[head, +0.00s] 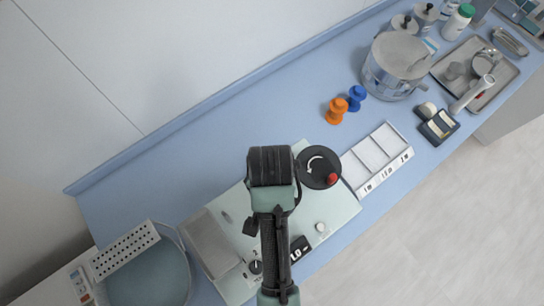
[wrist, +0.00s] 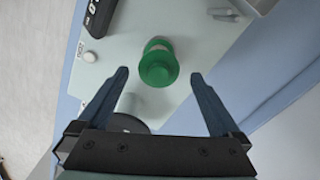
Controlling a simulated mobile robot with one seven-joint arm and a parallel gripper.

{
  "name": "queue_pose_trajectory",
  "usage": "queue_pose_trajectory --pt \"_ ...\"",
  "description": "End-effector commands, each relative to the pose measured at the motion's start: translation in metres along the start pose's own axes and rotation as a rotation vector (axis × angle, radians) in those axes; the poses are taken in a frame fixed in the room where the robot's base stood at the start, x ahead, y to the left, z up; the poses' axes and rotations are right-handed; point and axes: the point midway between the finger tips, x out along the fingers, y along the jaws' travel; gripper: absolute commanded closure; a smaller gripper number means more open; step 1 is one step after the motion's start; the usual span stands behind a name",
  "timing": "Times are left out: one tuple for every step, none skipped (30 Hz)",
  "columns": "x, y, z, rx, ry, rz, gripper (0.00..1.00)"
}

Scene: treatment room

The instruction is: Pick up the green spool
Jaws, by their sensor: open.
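The green spool (wrist: 158,66) shows in the wrist view on the pale green top of a machine (wrist: 185,22). It appears upright, seen from above, with its round green flange towards the camera. My gripper (wrist: 160,80) is open, its two dark fingers apart with the spool beyond and between their tips. I cannot tell the height gap between fingers and spool. In the head view my arm hides the spool. The machine (head: 335,212) shows there under my arm.
An orange spool (head: 336,111) and a blue spool (head: 356,97) stand farther back. A black dial with a red knob (head: 318,167) sits beside my arm.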

Motion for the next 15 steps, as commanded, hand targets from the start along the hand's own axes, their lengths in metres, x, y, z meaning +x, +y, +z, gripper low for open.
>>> queue_pose_trajectory --pt "0.003 0.0 0.0 0.0 -0.001 0.0 0.0" --pt "0.004 0.0 0.0 0.0 0.0 0.0 0.0" --pt "0.005 0.0 0.0 0.001 0.0 0.0 0.0" --pt "0.007 0.0 0.0 0.001 0.0 0.0 0.0" --pt "0.008 0.001 0.0 0.001 0.0 0.0 0.0" --pt "0.011 0.001 0.0 0.001 -0.001 0.001 0.0" --pt "0.015 0.001 0.0 0.001 -0.001 0.001 0.0" --pt "0.018 0.002 0.0 0.001 -0.003 0.002 0.0" --pt "0.024 0.002 0.0 0.0 -0.003 0.003 0.0" --pt "0.028 0.002 -0.001 0.0 -0.002 0.002 0.0" --pt "0.032 0.003 -0.001 0.0 -0.003 0.003 0.0" --pt "0.038 0.003 -0.001 0.0 -0.002 0.003 0.0" --pt "0.042 0.003 -0.001 0.0 -0.001 0.001 0.0" --pt "0.046 0.003 -0.001 0.0 -0.002 0.002 0.0" --pt "0.05 0.002 -0.001 0.0 0.0 0.001 0.0"
